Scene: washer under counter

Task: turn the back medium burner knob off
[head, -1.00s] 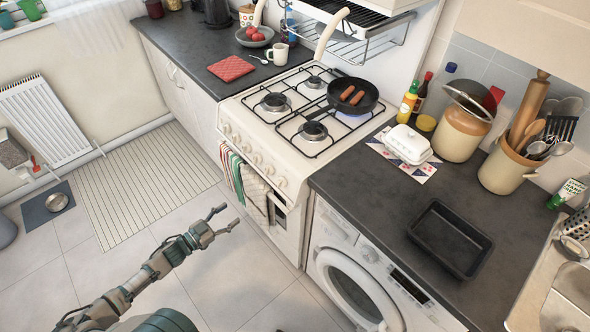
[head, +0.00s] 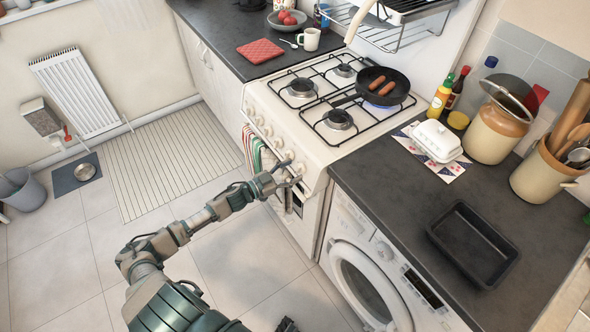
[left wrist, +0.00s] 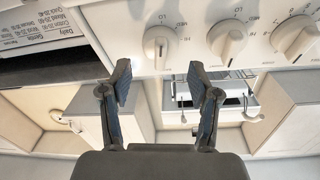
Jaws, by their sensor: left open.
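The cream stove (head: 318,150) has a row of knobs along its front panel. A blue flame glows under the black frying pan (head: 397,95) with two sausages, on a back burner. My left gripper (head: 285,176) is at the right end of the knob row, partly covering knobs there. In the left wrist view, its open, empty fingers (left wrist: 158,78) are just below a white knob (left wrist: 158,43), which lies between the fingertips in the picture. Two more knobs, a middle one (left wrist: 230,42) and a right one (left wrist: 296,38), show beside it. I cannot tell which is the back medium knob. My right gripper is out of view.
Towels (head: 256,152) hang on the stove front left of my gripper. A washer (head: 365,270) stands under the counter (head: 395,190) to the right, with a black tray (head: 472,243) on top. The floor at left is mostly clear.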

